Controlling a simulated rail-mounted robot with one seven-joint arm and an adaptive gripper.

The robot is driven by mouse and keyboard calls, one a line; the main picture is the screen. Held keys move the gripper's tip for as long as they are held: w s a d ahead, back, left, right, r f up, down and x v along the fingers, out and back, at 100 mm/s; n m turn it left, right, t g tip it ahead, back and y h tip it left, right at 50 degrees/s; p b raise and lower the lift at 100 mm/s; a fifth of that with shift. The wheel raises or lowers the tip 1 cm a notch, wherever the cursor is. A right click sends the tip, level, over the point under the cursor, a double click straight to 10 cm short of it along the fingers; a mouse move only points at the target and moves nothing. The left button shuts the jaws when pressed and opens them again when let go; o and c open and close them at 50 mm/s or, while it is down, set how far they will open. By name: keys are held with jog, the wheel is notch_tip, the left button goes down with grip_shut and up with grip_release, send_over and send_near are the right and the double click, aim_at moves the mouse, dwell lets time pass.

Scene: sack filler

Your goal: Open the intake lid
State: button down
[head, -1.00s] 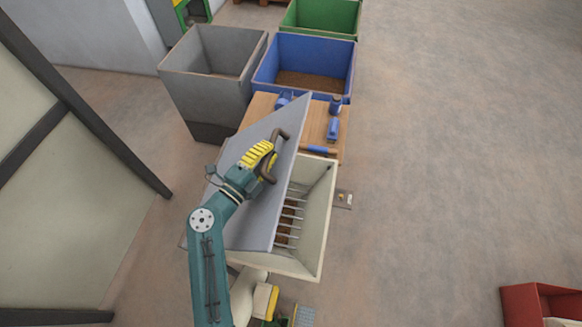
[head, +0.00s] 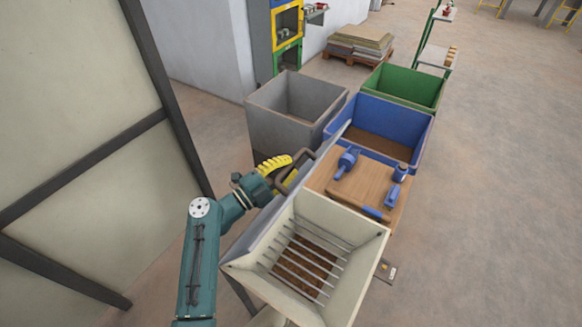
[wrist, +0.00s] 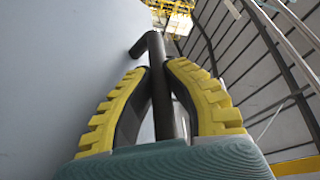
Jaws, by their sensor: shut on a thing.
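The intake lid (head: 300,192) is a grey plate, swung up past the hopper's left edge and seen nearly edge-on in the head view. In the wrist view the lid (wrist: 60,80) fills the left side as a flat grey-blue face. Its dark bar handle (wrist: 154,60) runs between my fingers; the handle also shows in the head view (head: 292,160). My gripper (head: 288,168), with yellow ribbed fingers, is shut on the handle, as the wrist view (wrist: 155,80) shows. The cream intake hopper (head: 360,226) stands uncovered, its metal bar grate (head: 305,262) and brown contents visible.
A wooden table (head: 345,185) with blue tools adjoins the hopper. Behind stand a grey bin (head: 290,115), a blue bin (head: 385,115) and a green bin (head: 405,88). A framed panel (head: 90,110) stands to the left. The floor at right is clear.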

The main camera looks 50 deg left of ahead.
jog(key=c, duration=1.3)
grip_release()
jog(key=shift+w+r, duration=0.1)
jog(key=shift+r, duration=0.3)
jog(key=shift+f, duration=0.15)
jog(key=s, duration=0.4)
jog(key=s+f, duration=0.1)
jog(key=s, duration=0.3)
jog(key=s+f, duration=0.1)
jog(key=s, duration=0.2)
jog(key=shift+s+a+f, duration=0.2)
jog(key=shift+s, duration=0.2)
